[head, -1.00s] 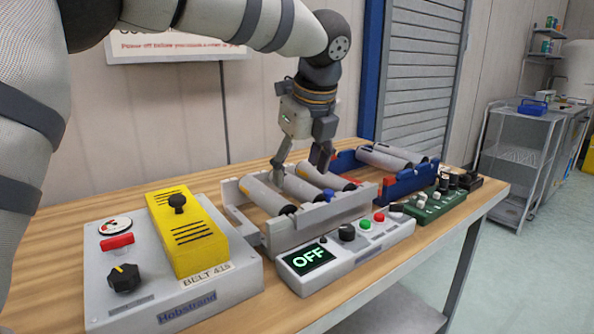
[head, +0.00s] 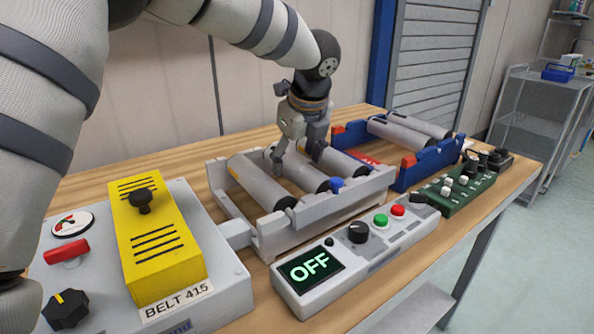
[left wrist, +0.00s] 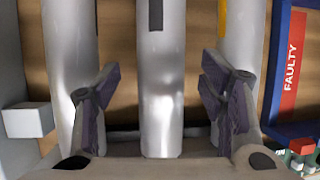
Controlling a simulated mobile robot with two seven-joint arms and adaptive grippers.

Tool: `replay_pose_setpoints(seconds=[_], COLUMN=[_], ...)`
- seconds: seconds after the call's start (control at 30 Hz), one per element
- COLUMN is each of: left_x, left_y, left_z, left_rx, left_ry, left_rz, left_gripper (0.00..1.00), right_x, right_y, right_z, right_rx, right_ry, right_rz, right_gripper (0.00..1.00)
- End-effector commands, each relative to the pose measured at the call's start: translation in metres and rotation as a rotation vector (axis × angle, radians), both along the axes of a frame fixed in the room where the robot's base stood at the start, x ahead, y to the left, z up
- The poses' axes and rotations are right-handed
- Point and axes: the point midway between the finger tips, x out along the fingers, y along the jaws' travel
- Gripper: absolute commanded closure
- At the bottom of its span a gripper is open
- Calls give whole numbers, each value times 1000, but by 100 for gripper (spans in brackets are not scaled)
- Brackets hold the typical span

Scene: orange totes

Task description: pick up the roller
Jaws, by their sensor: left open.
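Three grey rollers lie side by side in a light grey frame (head: 328,216) on the table. They are a left roller (head: 256,180), a middle roller (head: 298,172) and a right roller (head: 350,168). My left gripper (head: 298,156) is open above them, pointing down. In the left wrist view, the open left gripper (left wrist: 159,90) has one finger on each side of the middle roller (left wrist: 161,85), with visible space on both sides. Whether the fingers reach below its top is unclear. My right gripper is not in view.
A blue tray (head: 432,163) marked FAULTY holds further rollers at right. In front stand a control box (head: 345,262) reading OFF and a green switch box (head: 455,190). A grey unit with a yellow cover (head: 155,235) is at left. Bare wood lies behind the frame.

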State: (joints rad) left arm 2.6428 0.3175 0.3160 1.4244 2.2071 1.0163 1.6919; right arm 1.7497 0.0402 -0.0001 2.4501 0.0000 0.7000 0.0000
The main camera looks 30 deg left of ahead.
Motion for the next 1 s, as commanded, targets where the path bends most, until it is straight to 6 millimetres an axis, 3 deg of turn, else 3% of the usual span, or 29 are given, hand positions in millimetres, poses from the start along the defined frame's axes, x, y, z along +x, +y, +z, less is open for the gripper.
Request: replay_pose_setpoints(seconds=[0.1, 0.37, 0.63, 1.0], left_x=[4, 5, 5, 3], left_y=[5, 6, 6, 8], left_z=[-18, -18, -19, -13], left_rx=[1, 0, 0, 0], left_ry=[4, -1, 0, -3], left_rz=[0, 0, 0, 0], left_gripper=[36, 38, 99, 100], right_x=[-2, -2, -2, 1], right_y=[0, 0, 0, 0], right_z=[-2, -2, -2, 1], right_rx=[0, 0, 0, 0], right_ry=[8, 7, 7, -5], right_rz=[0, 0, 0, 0], right_gripper=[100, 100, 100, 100])
